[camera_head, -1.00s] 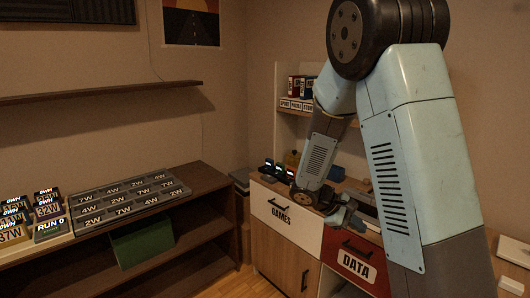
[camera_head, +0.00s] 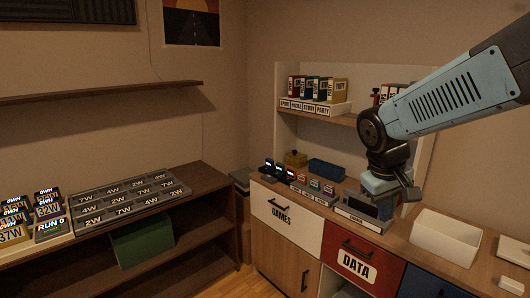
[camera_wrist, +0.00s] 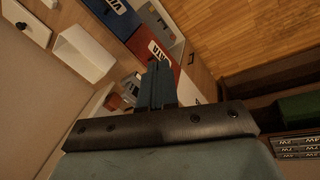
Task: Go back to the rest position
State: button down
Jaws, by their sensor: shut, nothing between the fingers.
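My gripper (camera_head: 402,194) hangs at the end of my arm above the right-hand cabinet top, in front of a dark screen-like object. In the wrist view its two fingers (camera_wrist: 157,84) lie side by side, shut, with nothing seen between them. My arm comes in from the right edge of the head view, clear of the shelf and drawers.
The cabinet has a white GAMES drawer (camera_head: 288,220) and a red DATA drawer (camera_head: 356,262). A white open box (camera_head: 446,240) stands at right. Small cartridges (camera_head: 298,182) stand on its top. At left is a brown shelf (camera_head: 200,205) with a grey label board (camera_head: 125,200).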

jog(key=s+a+r+m+t+y, duration=0.2)
jog(key=s+a+r+t, duration=0.1)
jog(key=s+r, duration=0.3)
jog(key=shift+s+r+m+t+y, duration=0.3)
jog(key=shift+s+t+y, duration=0.15)
jog(key=shift+s, duration=0.75)
